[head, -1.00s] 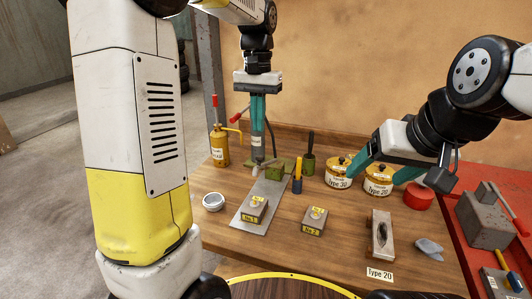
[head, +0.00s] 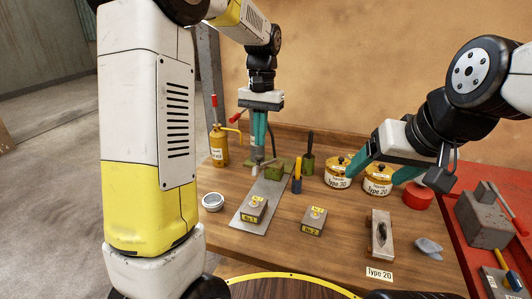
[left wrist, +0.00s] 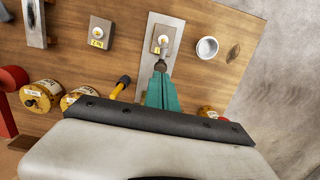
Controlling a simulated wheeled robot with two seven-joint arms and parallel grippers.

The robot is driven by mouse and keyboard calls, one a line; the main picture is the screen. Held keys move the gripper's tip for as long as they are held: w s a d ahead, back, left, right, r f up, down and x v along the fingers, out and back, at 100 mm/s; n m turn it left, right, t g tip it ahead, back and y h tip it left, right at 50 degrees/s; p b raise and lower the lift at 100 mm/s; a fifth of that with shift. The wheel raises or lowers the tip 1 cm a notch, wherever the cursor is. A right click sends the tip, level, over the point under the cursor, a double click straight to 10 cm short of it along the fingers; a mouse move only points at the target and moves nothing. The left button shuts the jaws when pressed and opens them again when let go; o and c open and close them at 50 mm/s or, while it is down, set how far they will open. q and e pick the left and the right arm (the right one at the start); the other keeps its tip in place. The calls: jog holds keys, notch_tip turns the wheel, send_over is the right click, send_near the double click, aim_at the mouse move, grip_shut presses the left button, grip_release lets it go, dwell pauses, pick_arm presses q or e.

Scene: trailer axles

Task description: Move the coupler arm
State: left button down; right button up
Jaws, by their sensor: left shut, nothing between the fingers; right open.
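A block labelled No 1 (head: 254,210) sits on the plate. My right gripper (head: 384,172) is open and empty, its fingers in front of two yellow tins.
The Type 30 tin (head: 338,173), Type 20 tin (head: 377,181) and yellow oil can (head: 219,145) are at the back.

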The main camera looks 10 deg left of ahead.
aim_at(260, 159)
pick_arm(q)
jog(key=shift+s+f, duration=0.15)
jog(key=shift+f, duration=1.4)
jog(key=shift+f, duration=2.2)
jog(key=shift+w+d+r, duration=0.15)
jog(key=shift+w+r, duration=0.15)
jog(key=shift+w, duration=0.45)
jog(key=shift+w+d+r, duration=0.1)
jog(key=shift+w+r, duration=0.15)
jog(key=shift+w, duration=0.5)
